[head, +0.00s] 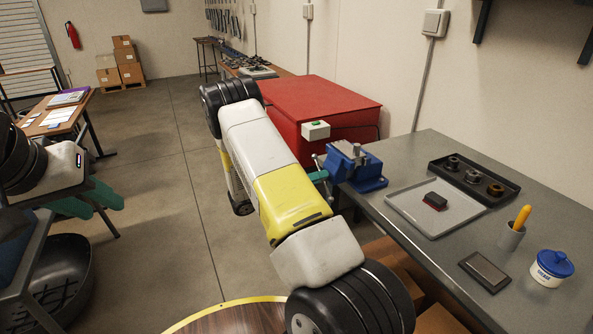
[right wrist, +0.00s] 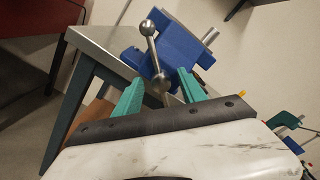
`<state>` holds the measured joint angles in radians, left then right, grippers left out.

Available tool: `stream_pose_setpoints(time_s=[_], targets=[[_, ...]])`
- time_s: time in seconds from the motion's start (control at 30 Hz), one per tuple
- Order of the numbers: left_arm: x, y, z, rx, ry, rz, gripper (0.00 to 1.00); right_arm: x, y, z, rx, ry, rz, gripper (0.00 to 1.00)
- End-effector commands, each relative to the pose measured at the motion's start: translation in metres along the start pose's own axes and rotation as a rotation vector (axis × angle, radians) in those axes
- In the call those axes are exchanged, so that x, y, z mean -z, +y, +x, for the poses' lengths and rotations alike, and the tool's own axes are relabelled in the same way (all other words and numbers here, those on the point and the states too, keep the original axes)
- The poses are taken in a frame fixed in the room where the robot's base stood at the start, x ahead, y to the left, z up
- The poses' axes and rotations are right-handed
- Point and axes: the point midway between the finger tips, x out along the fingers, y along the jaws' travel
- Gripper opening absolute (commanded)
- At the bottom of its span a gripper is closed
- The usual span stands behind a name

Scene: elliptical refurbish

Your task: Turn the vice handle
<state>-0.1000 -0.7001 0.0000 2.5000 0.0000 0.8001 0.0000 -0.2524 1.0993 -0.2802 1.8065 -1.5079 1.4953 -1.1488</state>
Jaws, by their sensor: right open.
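The blue vice (head: 357,167) is mounted at the near left corner of the grey workbench. It fills the upper middle of the right wrist view (right wrist: 176,48). Its metal handle (right wrist: 151,45) is a bar with a ball end, tilted up and slightly left. The handle's lower hub lies between the green fingers of my right gripper (right wrist: 160,92), which is open. I cannot tell whether the fingers touch it. In the head view my right gripper (head: 318,176) is mostly hidden behind my arm. My left gripper (head: 98,203) is far left, away from the vice; its opening is unclear.
The workbench (head: 425,157) holds a grey tray (head: 412,211), a black parts tray (head: 455,165), a cup (head: 510,236) and a blue-lidded jar (head: 550,270). A red cabinet (head: 315,105) stands just behind the vice. The floor left of my right arm is open.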

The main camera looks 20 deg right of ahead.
Motion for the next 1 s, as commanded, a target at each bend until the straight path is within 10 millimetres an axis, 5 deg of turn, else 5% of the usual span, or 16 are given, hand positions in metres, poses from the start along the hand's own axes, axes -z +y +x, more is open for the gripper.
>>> stream_pose_setpoints(time_s=[0.13, 0.37, 1.0], targets=[[0.0, 0.0, 0.0, 0.0, 0.0, 0.0, 0.36, -0.0001, -0.0001, -0.0002, 0.0, 0.0, 0.0, 0.46], [0.0, 0.0, 0.0001, 0.0, 0.0, 0.0, 0.36, -0.0001, 0.0, -0.0004, 0.0, 0.001, 0.001, 0.01], [0.0, 0.0, 0.0, 0.0, 0.0, 0.0, 0.36, 0.0, 0.0002, -0.0008, -0.001, 0.001, 0.001, 0.0]])
